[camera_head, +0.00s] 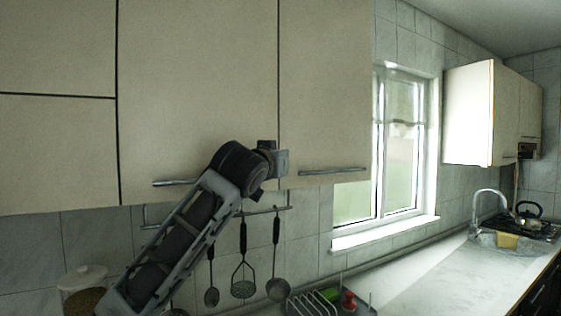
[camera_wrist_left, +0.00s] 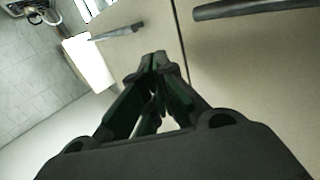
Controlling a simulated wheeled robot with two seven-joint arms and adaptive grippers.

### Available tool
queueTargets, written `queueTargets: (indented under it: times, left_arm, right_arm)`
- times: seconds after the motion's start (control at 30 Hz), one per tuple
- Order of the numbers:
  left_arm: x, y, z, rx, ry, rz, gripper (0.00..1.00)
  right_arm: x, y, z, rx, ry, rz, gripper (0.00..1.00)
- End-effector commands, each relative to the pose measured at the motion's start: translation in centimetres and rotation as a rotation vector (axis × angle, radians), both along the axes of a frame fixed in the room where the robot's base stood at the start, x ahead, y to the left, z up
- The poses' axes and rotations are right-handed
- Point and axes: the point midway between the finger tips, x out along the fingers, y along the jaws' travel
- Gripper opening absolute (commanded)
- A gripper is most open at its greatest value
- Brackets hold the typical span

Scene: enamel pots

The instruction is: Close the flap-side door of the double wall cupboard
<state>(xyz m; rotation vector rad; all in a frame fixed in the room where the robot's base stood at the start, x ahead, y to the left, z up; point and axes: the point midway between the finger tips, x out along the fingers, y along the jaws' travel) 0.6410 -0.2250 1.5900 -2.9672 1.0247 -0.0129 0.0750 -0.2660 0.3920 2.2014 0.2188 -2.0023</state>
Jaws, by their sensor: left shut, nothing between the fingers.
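The double wall cupboard has two cream doors. The flap-side door (camera_head: 195,80) is the left one, beside the flap panels. It looks flush with the neighbouring fronts, with only a thin dark seam. Its bar handle (camera_head: 175,183) is partly hidden by my arm; a large dark handle in the wrist view (camera_wrist_left: 255,8) appears to be the same one. The other door (camera_head: 325,90) also looks shut. My left gripper (camera_head: 279,161) is at the lower part of the seam between the doors. In the wrist view its fingertips (camera_wrist_left: 158,58) are together and empty, close to the door fronts; contact cannot be told.
Flap panels (camera_head: 55,150) are at the left. Utensils (camera_head: 243,272) hang from a rail below the cupboard. A lidded jar (camera_head: 85,283) and a dish rack (camera_head: 315,302) stand lower down. A window (camera_head: 400,150) and another wall cupboard (camera_head: 470,115) are at the right.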

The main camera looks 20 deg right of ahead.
Motion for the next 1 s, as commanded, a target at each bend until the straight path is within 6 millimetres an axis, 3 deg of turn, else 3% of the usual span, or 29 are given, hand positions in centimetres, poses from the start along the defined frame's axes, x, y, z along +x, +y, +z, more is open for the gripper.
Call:
queueTargets:
  times: [0.33, 0.73, 1.0]
  left_arm:
    - [-2.0, -0.2, -0.3, 0.001, 0.001, 0.001, 0.00]
    - [-7.1, -1.0, -0.3, -0.001, 0.001, -0.001, 0.00]
    - [-9.1, -1.2, -0.2, 0.001, 0.001, 0.002, 0.00]
  right_arm:
    - [0.3, 0.0, -0.9, 0.001, -0.003, 0.000, 0.40]
    - [0.2, 0.3, -2.6, 0.003, -0.001, -0.001, 0.40]
    - [0.1, 0.3, -3.1, 0.003, -0.001, -0.001, 0.40]
